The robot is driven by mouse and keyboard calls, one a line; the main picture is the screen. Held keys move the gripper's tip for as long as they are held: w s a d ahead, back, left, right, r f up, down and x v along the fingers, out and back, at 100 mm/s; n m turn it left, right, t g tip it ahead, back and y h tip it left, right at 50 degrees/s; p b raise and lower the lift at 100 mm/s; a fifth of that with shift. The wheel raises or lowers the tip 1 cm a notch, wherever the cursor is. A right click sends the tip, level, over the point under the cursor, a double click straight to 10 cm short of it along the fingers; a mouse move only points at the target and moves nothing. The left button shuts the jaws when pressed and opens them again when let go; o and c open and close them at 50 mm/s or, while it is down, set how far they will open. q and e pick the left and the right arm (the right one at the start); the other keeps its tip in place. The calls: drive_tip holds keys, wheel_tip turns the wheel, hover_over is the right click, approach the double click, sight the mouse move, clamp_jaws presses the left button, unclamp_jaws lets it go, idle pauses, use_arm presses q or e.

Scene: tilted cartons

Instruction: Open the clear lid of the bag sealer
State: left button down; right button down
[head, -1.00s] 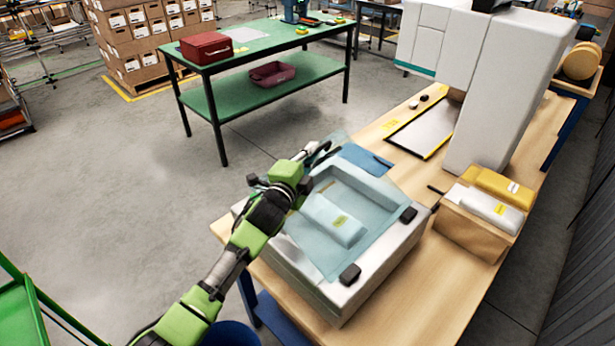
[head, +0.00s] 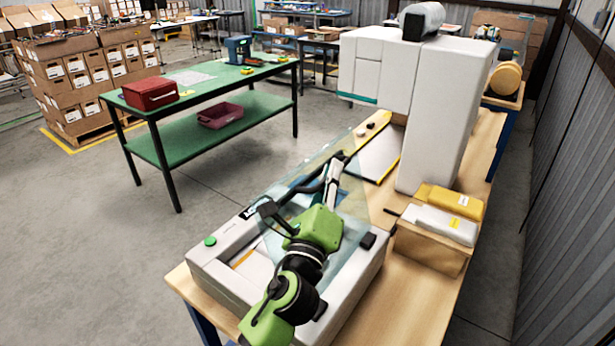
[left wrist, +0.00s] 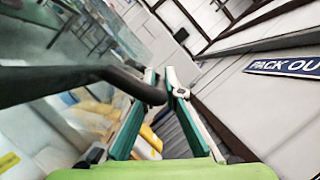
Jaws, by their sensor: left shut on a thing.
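The bag sealer (head: 218,266) is a white box on the wooden bench, with a green button (head: 210,241) on its far left corner. Its clear lid (head: 354,198) is tilted up steeply, its hinge side toward the right. My left gripper (head: 335,168) is at the lid's raised edge, shut on the dark bar handle (head: 308,187). In the left wrist view the handle (left wrist: 85,80) runs in from the left to between the fingers (left wrist: 165,95). My arm hides much of the sealer's inside. My right gripper is not in view.
A cardboard box (head: 430,246) with yellow and white packs stands right of the sealer. A tall white machine (head: 440,120) stands behind on the bench. A green table (head: 190,85) with a red case (head: 150,94) is at the back left, with open floor between.

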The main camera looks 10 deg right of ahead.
use_arm(q)
drive_tip(key=shift+s+d+r+m+h+b, duration=0.1)
drive_tip(key=shift+s+d+m+h+b, duration=0.3)
drive_tip(key=shift+s+d+m, duration=0.9)
drive_tip(key=shift+s+d, duration=0.2)
drive_tip(key=c, duration=2.1)
unclamp_jaws()
drive_tip(key=shift+c, duration=0.2)
drive_tip(key=v, duration=1.2)
